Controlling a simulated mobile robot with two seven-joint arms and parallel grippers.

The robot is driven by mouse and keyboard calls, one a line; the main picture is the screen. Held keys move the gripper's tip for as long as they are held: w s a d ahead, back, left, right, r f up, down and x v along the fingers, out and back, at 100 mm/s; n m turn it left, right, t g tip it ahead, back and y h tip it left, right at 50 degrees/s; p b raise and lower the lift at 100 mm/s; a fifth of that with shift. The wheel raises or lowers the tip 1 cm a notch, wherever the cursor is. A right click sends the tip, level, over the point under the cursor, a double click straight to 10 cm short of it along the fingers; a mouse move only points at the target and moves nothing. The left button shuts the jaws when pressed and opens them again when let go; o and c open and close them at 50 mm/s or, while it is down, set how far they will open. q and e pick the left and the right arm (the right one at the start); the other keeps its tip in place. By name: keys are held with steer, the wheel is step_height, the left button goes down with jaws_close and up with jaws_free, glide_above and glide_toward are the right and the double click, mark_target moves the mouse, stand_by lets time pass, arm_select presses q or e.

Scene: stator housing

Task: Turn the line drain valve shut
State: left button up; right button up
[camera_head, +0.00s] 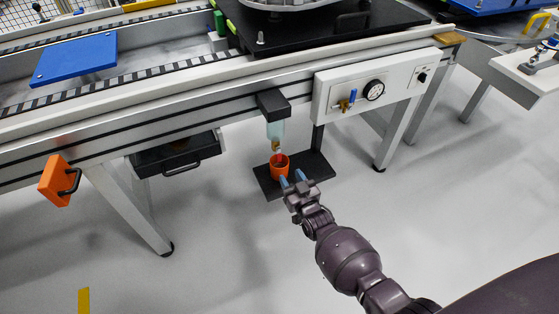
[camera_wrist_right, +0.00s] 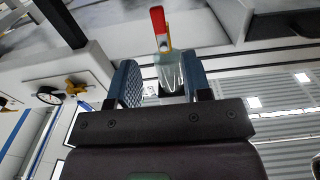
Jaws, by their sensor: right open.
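The drain valve appears below a clear bowl (camera_head: 275,130) hanging under the conveyor frame. It has a small brass body (camera_head: 275,146) and a red lever (camera_head: 281,157) just above an orange cup. In the right wrist view the red lever (camera_wrist_right: 158,20) and the clear bowl (camera_wrist_right: 170,72) show between and beyond the fingertips. My right gripper (camera_head: 292,178) is open and empty, on the near side of the cup, apart from the lever. In the wrist view its two blue fingers (camera_wrist_right: 160,60) stand apart. My left gripper is not in view.
The orange cup (camera_head: 280,172) stands on a black shelf plate (camera_head: 313,166). A black drawer (camera_head: 165,158) hangs left. The floor in front is clear.

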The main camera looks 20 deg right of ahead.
mark_target(279, 158)
steer(key=w, duration=0.2)
steer(key=w+b, duration=0.1)
steer(key=w, duration=0.1)
steer(key=w+b, duration=0.1)
steer(key=w, duration=0.2)
steer(key=shift+a+f, duration=0.1)
steer(key=shift+f, duration=0.25)
steer(key=shift+w+r, duration=0.2)
steer(key=shift+w, duration=0.35)
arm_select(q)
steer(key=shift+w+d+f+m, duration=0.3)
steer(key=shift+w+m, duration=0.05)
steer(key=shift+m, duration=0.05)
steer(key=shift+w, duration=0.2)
arm_select(e)
steer(key=shift+c, duration=0.2)
jaws_close()
